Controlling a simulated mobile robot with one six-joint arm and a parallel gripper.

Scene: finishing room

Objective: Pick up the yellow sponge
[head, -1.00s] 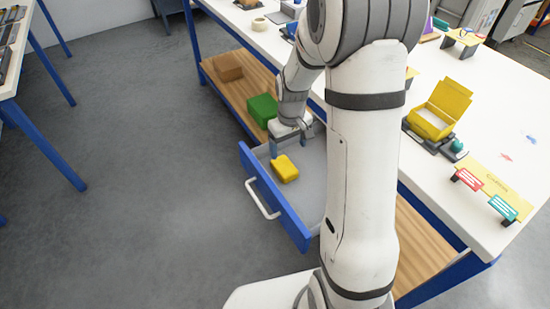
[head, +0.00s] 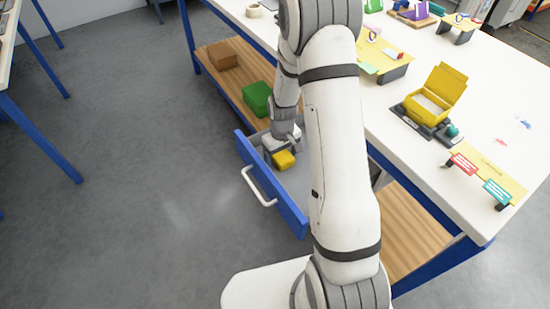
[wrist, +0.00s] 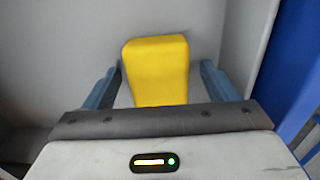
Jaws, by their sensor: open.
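The yellow sponge (head: 284,159) lies in the open blue-fronted drawer (head: 270,187), on its light grey floor. In the wrist view the sponge (wrist: 157,70) sits between the two blue-grey fingers of my gripper (wrist: 160,84), with a gap on each side. My gripper is open and points down into the drawer. In the head view my gripper (head: 275,150) is just behind the sponge, and its fingers are mostly hidden. The near end of the sponge is hidden by the gripper body in the wrist view.
The drawer walls (wrist: 235,45) stand close to the gripper. A green box (head: 257,98) and a brown box (head: 222,55) are on the wooden shelf behind. The white tabletop (head: 400,155) overhangs on the right, bearing an open yellow box (head: 436,93).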

